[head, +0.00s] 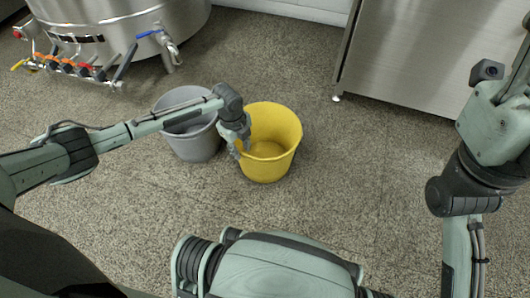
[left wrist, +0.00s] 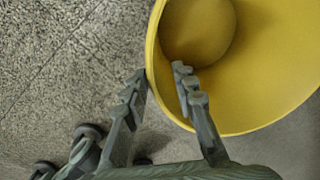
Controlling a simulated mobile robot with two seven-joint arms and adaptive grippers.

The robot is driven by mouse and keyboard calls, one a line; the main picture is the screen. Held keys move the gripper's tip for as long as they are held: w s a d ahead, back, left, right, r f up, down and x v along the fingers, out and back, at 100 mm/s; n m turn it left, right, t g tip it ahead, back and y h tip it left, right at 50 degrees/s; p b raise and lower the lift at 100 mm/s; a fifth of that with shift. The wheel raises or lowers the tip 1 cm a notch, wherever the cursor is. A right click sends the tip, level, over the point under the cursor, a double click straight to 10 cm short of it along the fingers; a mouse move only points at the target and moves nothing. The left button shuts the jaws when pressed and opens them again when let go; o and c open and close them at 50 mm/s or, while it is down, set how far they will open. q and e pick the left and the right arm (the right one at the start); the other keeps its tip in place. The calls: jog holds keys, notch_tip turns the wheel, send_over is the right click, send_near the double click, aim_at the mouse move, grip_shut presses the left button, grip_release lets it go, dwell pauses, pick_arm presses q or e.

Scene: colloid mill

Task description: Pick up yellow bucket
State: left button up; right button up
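The yellow bucket (head: 283,150) stands upright and open on the floor, empty as far as I can see. My left gripper (head: 237,147) is at the bucket's left rim. In the left wrist view, the bucket (left wrist: 275,75) fills the upper right. There, the left gripper (left wrist: 158,88) is open, with one finger outside the wall and the other over the inside. The rim passes between the fingers, with gaps visible. My right arm shows at the right of the head view, but its gripper is not visible.
A grey bucket (head: 196,143) stands close to the left of the yellow one, under my left forearm. A steel vessel (head: 120,25) with coloured valves is at the upper left. A steel cabinet (head: 405,60) stands at the back right. Speckled floor (head: 345,185) is clear right of the bucket.

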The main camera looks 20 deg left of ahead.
pick_arm(q)
jog(key=shift+f, duration=0.5)
jog(key=shift+w, duration=0.1)
grip_shut()
jog(key=shift+r, duration=0.1)
